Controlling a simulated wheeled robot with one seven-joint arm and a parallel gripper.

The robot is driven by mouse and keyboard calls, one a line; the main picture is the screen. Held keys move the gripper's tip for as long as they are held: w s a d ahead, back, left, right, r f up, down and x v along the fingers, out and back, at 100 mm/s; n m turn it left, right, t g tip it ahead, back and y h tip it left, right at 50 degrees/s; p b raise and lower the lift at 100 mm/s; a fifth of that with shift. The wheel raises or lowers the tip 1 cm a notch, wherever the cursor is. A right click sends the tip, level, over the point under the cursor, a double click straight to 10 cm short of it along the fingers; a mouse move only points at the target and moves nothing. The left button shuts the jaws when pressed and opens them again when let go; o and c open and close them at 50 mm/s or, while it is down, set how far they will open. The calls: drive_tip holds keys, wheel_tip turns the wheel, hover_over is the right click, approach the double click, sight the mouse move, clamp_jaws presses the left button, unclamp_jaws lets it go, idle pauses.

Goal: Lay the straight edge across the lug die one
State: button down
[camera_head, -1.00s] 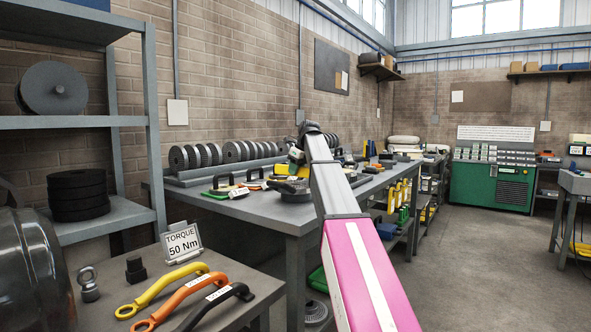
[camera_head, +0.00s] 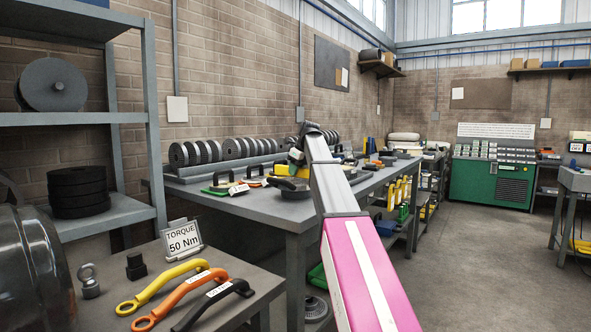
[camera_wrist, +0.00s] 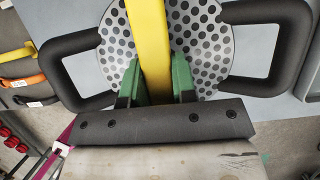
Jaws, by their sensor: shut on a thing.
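My gripper (camera_wrist: 155,80) has green fingers and is shut on a yellow straight edge (camera_wrist: 148,25) in the wrist view. The straight edge lies in front of a round grey die face full of dark holes (camera_wrist: 198,40), crossing near its middle. Two black loop-shaped lugs stick out from the die, a left one (camera_wrist: 75,45) and a right one (camera_wrist: 300,45). I cannot tell whether the straight edge touches the die. In the head view my arm hides most of the gripper, and a dark round die (camera_head: 292,187) sits on the workbench beside it.
The long grey workbench (camera_head: 262,210) carries a row of dark rings (camera_head: 215,152) at the back and small tools. A nearer table holds yellow, orange and black handles (camera_head: 195,290) and a torque sign (camera_head: 184,240). A steel shelf (camera_head: 120,210) stands left.

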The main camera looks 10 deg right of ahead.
drive_tip(key=shift+f, duration=0.15)
idle(0.4)
drive_tip(key=shift+f, duration=0.55)
drive_tip(key=shift+f, duration=0.15)
idle(0.3)
unclamp_jaws()
idle(0.4)
idle(0.4)
drive_tip(key=shift+v, duration=4.5)
